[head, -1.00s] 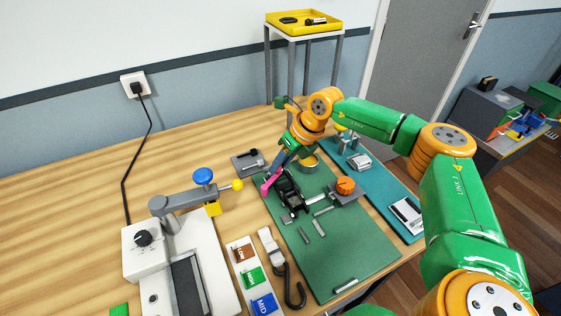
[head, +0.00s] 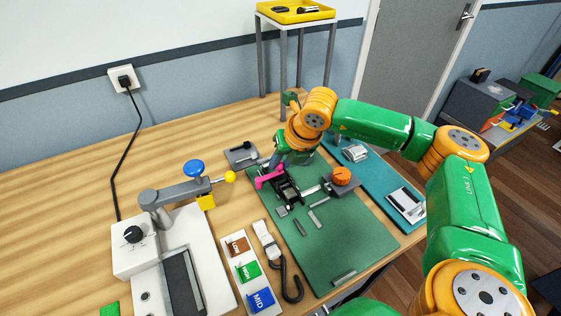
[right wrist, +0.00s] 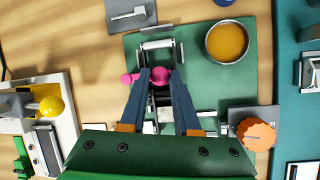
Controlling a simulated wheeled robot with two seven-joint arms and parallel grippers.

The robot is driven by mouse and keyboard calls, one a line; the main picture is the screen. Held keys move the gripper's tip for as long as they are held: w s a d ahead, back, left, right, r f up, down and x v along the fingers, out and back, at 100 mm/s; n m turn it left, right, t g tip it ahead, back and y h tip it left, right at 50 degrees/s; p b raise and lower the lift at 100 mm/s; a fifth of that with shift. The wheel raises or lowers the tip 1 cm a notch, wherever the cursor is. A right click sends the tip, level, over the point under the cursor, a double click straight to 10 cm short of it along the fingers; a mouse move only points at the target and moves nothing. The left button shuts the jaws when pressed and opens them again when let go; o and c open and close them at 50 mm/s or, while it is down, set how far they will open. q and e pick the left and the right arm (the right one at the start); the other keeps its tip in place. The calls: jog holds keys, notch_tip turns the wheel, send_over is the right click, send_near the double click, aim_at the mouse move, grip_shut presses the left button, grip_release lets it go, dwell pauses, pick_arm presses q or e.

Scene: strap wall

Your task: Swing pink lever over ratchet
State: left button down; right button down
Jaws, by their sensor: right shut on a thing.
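The pink lever (head: 268,177) stands out at the left side of the black ratchet (head: 287,190), which sits on the green mat (head: 340,240). My right gripper (head: 281,166) is over the ratchet, with its fingers at the lever. In the right wrist view the two blue-grey fingers (right wrist: 160,78) are shut on the pink lever (right wrist: 131,78), whose rounded pink end shows between their tips. The ratchet's metal frame (right wrist: 157,45) shows beyond the fingertips; the fingers hide part of it. My left gripper is not in view.
An orange knob (head: 341,176) stands on a grey block right of the ratchet. A round tin with orange contents (right wrist: 227,41) is close by. A press with a yellow-tipped arm (head: 230,177) stands to the left. The front of the mat is mostly clear.

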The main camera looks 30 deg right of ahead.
dwell(0.4)
jog(key=c, duration=0.6)
grip_release()
jog(key=shift+c, duration=0.2)
jog(key=b+v, duration=0.1)
jog(key=v, duration=0.6)
jog(key=shift+r, duration=0.1)
